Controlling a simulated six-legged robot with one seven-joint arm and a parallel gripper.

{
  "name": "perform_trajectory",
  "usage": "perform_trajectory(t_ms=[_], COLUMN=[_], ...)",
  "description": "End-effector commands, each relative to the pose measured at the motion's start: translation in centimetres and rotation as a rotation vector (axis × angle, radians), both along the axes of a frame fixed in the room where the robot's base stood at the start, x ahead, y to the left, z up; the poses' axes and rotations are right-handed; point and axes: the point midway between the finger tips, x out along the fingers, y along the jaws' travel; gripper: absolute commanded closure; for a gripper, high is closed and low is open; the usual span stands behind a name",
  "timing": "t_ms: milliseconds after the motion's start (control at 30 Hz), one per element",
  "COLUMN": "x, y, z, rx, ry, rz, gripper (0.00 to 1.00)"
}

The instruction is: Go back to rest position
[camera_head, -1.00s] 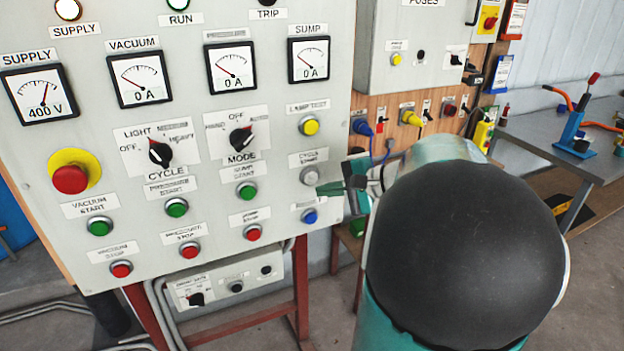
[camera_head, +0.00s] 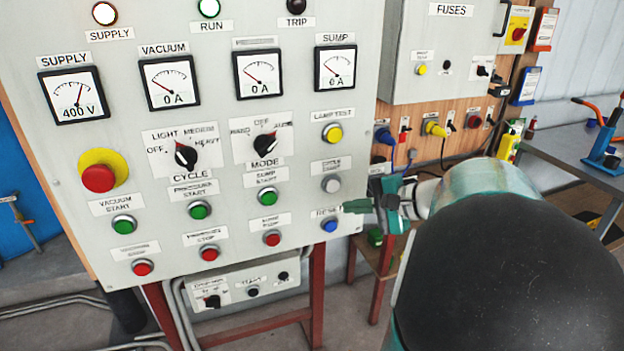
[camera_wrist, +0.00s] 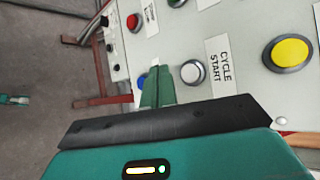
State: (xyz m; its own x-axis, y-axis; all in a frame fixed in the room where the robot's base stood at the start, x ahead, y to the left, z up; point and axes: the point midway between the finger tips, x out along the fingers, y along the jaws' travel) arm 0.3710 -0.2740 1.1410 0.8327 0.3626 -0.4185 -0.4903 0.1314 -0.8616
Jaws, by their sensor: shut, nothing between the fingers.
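My gripper (camera_head: 357,206) is in front of the right edge of the grey control panel (camera_head: 105,175), near the blue reset button (camera_head: 329,225) and the white cycle start button (camera_head: 331,184). Its green fingers are together and empty. In the wrist view the fingers (camera_wrist: 157,88) point at the panel beside the white cycle start button (camera_wrist: 192,72), with the yellow lamp test button (camera_wrist: 291,53) to the right. I cannot tell whether the fingertips touch the panel. My arm fills the lower right of the head view.
A fuse box (camera_head: 430,60) and a wooden board with plugs (camera_head: 437,129) stand behind, to the right. A grey workbench (camera_head: 570,155) with tools is at far right. A red emergency stop (camera_head: 98,178) is on the panel's left. Red legs (camera_head: 318,290) stand below.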

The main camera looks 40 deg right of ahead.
Motion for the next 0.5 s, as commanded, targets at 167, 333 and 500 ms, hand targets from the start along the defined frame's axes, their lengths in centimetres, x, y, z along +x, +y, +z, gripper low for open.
perform_trajectory(t_ms=[167, 333, 500], x=[0.0, 0.4, 0.4], y=[0.0, 2.3, 10.8], z=[0.0, -0.1, -1.0], rx=[0.000, -0.035, -0.210], ry=[0.000, 0.028, 0.138], rz=[0.000, 0.057, 0.283], gripper=[1.00, 1.00, 1.00])
